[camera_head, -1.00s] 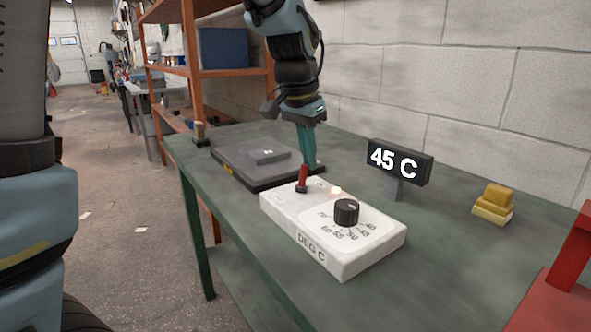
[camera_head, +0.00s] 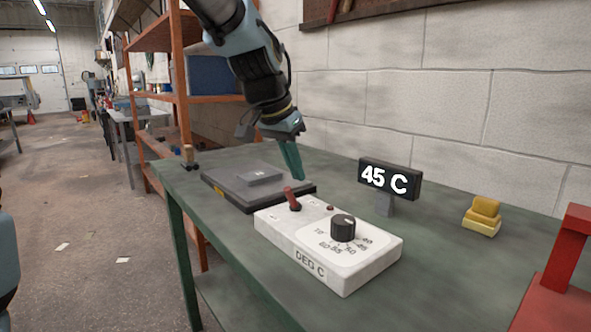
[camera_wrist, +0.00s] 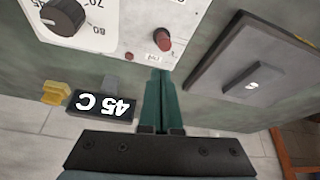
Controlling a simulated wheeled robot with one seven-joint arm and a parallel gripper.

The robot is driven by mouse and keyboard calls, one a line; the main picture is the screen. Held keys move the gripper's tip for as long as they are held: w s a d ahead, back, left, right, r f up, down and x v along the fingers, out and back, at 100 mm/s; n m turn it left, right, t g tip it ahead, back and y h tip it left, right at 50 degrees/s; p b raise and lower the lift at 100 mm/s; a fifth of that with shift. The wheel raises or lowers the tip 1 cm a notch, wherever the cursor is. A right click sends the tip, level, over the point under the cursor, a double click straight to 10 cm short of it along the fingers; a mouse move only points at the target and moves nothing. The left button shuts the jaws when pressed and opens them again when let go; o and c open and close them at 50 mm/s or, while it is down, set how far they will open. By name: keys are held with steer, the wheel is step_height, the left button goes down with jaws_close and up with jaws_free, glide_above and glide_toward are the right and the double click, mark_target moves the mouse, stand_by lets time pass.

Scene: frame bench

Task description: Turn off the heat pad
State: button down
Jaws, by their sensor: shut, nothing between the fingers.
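The white control box (camera_head: 325,270) marked DEG C sits on the green bench. Its red toggle lever (camera_head: 291,199) leans toward the heat pad side, and the small indicator lamp (camera_head: 331,208) is dark red, unlit. A black dial (camera_head: 343,228) is on the same box. The dark flat heat pad (camera_head: 222,187) lies behind the box with a small grey block (camera_head: 259,176) on it. My gripper (camera_head: 300,177) is shut and empty, just behind and above the lever. In the wrist view my gripper (camera_wrist: 160,78) points at the box edge near the lever (camera_wrist: 163,40), seemingly apart from it.
A display (camera_head: 389,180) reading 45 C stands right of my gripper. Yellow blocks (camera_head: 482,217) and a red frame (camera_head: 560,265) are farther right. A small wooden-handled object (camera_head: 188,156) stands at the bench's left end. A block wall runs behind the bench.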

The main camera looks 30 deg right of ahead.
stand_by(0.3)
steer(key=w+d+r+p, duration=0.1)
steer(key=d+r+p, duration=0.1)
steer(key=d+p, duration=0.1)
steer(key=s+a+r+b, duration=0.1)
steer(key=a+r+b, duration=0.1)
steer(key=a+r, duration=0.4)
steer(key=shift+s+a+r, duration=0.2)
steer(key=shift+s+r, duration=0.05)
steer(key=shift+r, duration=0.15)
